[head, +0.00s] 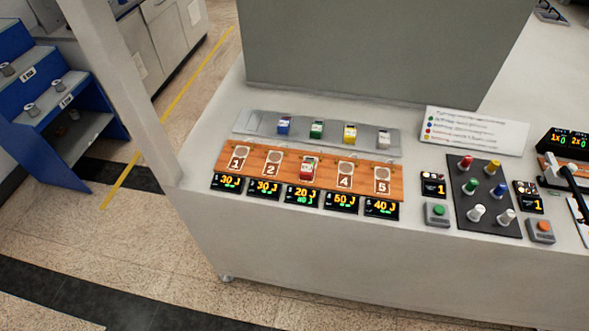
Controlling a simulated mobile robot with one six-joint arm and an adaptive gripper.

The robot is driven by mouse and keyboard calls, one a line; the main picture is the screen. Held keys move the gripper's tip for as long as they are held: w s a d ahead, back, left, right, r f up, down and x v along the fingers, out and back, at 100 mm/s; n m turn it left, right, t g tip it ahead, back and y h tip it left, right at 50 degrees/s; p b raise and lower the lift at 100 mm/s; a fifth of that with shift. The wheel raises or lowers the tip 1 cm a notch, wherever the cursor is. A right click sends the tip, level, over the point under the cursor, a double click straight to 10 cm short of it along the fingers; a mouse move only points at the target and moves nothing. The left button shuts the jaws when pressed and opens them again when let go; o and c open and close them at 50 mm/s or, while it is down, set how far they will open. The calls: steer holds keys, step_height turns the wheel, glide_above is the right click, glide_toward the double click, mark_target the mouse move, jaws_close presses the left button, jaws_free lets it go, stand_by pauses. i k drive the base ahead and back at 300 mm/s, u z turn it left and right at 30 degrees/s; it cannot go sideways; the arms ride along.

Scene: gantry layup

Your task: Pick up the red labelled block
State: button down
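The red labelled block (308,169) stands on the wooden board (327,176), at the third of its numbered places, between the places marked 2 and 4. It has a pale label on it. It covers the marking of its own place. A small display reading 20 J is just in front of it. My gripper is not in view, and nothing is touching the block from above.
Blue (284,126), green (317,129), yellow (350,133) and white (383,139) blocks stand on a grey tray (260,124) behind the board. A large grey panel (385,50) rises behind them. A panel of coloured knobs (483,217) lies right. A pale post (125,85) stands left.

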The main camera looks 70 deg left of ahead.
mark_target(307, 172)
steer(key=u, duration=2.4)
steer(key=k, duration=0.55)
steer(key=u, duration=0.1)
steer(key=i, duration=0.5)
